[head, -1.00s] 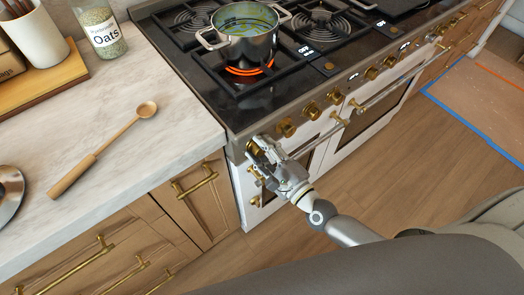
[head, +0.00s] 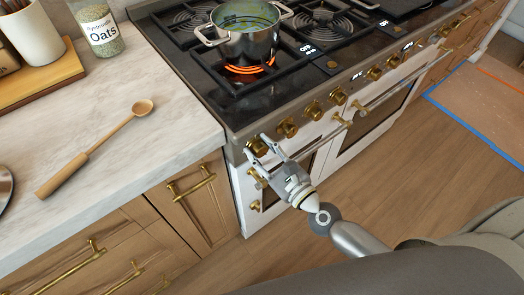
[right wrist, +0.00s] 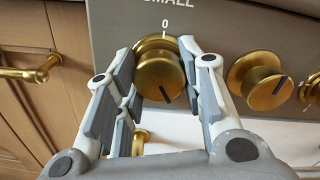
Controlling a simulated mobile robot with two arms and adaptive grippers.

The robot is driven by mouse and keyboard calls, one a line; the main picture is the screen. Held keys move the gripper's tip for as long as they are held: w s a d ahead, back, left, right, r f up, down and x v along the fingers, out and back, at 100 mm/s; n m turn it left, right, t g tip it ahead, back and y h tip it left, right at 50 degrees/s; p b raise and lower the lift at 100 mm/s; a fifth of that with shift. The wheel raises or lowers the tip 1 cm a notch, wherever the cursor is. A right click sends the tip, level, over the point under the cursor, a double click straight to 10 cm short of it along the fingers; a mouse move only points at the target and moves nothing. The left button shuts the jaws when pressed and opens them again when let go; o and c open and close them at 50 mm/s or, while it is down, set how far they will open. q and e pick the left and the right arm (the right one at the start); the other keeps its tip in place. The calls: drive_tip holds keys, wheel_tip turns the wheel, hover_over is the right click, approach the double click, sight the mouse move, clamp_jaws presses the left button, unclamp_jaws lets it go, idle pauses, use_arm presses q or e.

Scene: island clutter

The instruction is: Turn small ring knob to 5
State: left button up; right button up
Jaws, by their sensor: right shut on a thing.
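The small ring knob (head: 257,147) is the leftmost brass knob on the stove's front edge. In the right wrist view this round knob (right wrist: 160,72) sits under the printed word "SMALL" and a "0" mark. A dark line on its face points down and slightly right, away from the 0. My right gripper (right wrist: 158,82) has one finger on each side of the knob and is shut on it. In the head view my right gripper (head: 264,150) reaches the knob from below right. My left gripper is out of view.
Another brass knob (right wrist: 256,79) stands close on the right. A brass drawer handle (right wrist: 25,74) is on the left. A steel pot (head: 247,42) stands over a glowing orange burner. A wooden spoon (head: 95,148) lies on the marble counter; open floor lies in front.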

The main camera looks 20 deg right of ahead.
drive_tip(key=shift+f, duration=0.15)
idle(0.3)
drive_tip(key=o, duration=1)
drive_tip(key=shift+o, duration=0.2)
drive_tip(key=shift+s, duration=0.1)
drive_tip(key=v, duration=1.2)
